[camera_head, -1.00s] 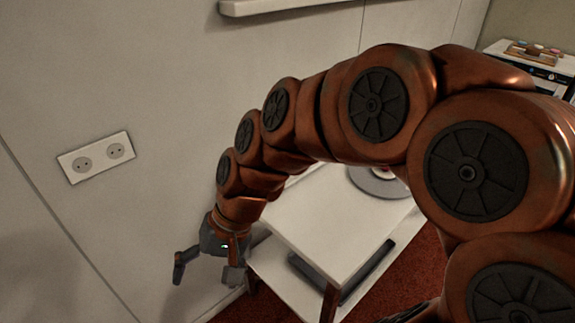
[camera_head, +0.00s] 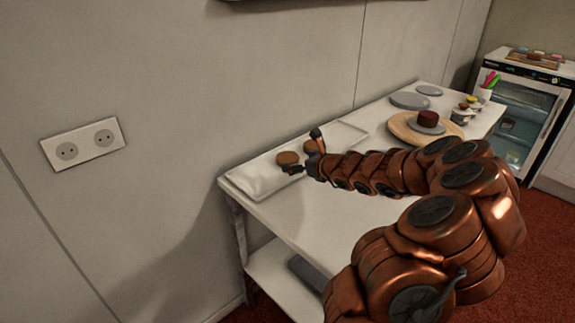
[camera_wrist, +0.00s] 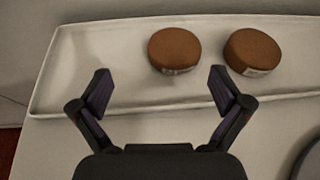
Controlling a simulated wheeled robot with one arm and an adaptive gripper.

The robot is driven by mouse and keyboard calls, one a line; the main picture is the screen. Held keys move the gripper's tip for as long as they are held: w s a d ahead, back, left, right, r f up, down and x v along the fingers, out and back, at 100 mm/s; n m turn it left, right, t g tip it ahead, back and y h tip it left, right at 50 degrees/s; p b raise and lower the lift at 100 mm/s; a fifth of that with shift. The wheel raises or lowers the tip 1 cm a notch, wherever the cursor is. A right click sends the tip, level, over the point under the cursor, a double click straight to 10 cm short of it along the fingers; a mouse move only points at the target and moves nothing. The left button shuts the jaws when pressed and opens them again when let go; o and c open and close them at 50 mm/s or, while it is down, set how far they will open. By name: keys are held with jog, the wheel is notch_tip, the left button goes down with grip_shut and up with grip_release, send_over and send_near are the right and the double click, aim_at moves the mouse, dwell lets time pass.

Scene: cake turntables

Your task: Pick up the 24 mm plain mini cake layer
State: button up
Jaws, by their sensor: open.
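Two round brown cake layers lie flat, side by side, on a long white tray. The left cake layer (camera_wrist: 174,49) shows ahead of the space between my fingers, right of its middle; it also shows in the head view (camera_head: 287,158). The right cake layer (camera_wrist: 253,51) is beyond my right finger; it also shows in the head view (camera_head: 311,146). Both have small side labels too small to read, so I cannot tell which is the 24 mm plain one. My gripper (camera_wrist: 161,86) is open and empty near the tray's front edge; it also shows in the head view (camera_head: 305,152).
The white tray (camera_head: 258,181) lies on a white table (camera_head: 330,215) along the wall. A wooden board (camera_head: 401,127) bears a grey disc with a dark cake (camera_head: 428,118). Grey discs (camera_head: 409,100) lie behind it. A cup of colourful tools (camera_head: 484,95) stands at the far end.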

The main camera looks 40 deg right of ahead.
aim_at(291, 159)
jog(key=shift+s+d+f+m+h, duration=0.2)
jog(key=shift+d+f+m+h, duration=0.15)
jog(key=shift+d+f, duration=0.3)
jog(key=shift+w+d+f, duration=0.1)
jog(key=shift+d, duration=0.05)
jog(key=shift+x, duration=0.95)
jog(key=shift+r+p+x, duration=0.15)
jog(key=shift+r+x, duration=0.05)
jog(key=shift+x, duration=1.15)
jog(key=shift+r+p+x, duration=0.15)
jog(key=shift+r+x, duration=0.1)
jog(key=shift+x, duration=1.15)
jog(key=shift+w+d, duration=0.15)
jog(key=c, duration=0.9)
